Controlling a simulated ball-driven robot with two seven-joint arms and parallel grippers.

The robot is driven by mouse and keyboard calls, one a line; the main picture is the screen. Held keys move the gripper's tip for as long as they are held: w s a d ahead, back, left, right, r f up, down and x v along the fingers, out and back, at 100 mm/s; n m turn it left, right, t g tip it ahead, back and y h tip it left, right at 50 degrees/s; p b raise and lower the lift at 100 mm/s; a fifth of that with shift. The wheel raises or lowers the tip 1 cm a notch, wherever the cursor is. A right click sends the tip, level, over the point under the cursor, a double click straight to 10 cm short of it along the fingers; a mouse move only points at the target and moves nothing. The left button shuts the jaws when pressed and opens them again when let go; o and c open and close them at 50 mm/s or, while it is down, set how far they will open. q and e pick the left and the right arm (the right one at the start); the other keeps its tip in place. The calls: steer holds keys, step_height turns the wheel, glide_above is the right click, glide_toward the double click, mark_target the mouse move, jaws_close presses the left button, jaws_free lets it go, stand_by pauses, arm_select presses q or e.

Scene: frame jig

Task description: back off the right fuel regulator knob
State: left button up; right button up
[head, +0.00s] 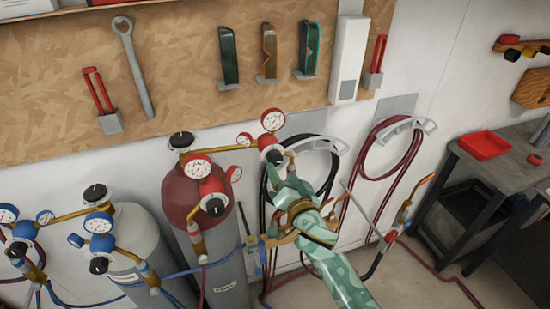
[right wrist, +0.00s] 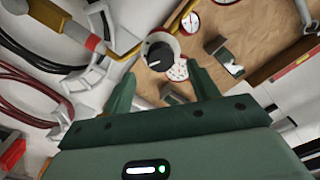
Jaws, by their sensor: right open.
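The right fuel regulator, with red-rimmed gauges (head: 272,120), stands right of the maroon cylinder (head: 188,190). Its dark knob (head: 273,155) is just beyond the tips of my right gripper (head: 281,172). In the right wrist view, the round black knob (right wrist: 158,55) shows ahead between the spread fingers of my right gripper (right wrist: 159,74). The gripper is open with nothing held. Whether either finger touches the knob I cannot tell. A white gauge face (right wrist: 178,70) shows beside the knob. My left gripper is out of view.
Another red regulator with a black knob (head: 214,206) is close on the left. Blue-gauge regulators (head: 98,222) stand further left. Hoses hang on wall hooks (head: 405,125) to the right, near a torch (head: 404,215). A dark workbench (head: 470,190) is at far right.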

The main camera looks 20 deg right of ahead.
mark_target(276, 162)
steer(key=w, duration=0.7)
steer(key=shift+a+b, duration=0.15)
steer(key=shift+b, duration=0.15)
steer(key=shift+s, duration=0.1)
steer(key=c, duration=1)
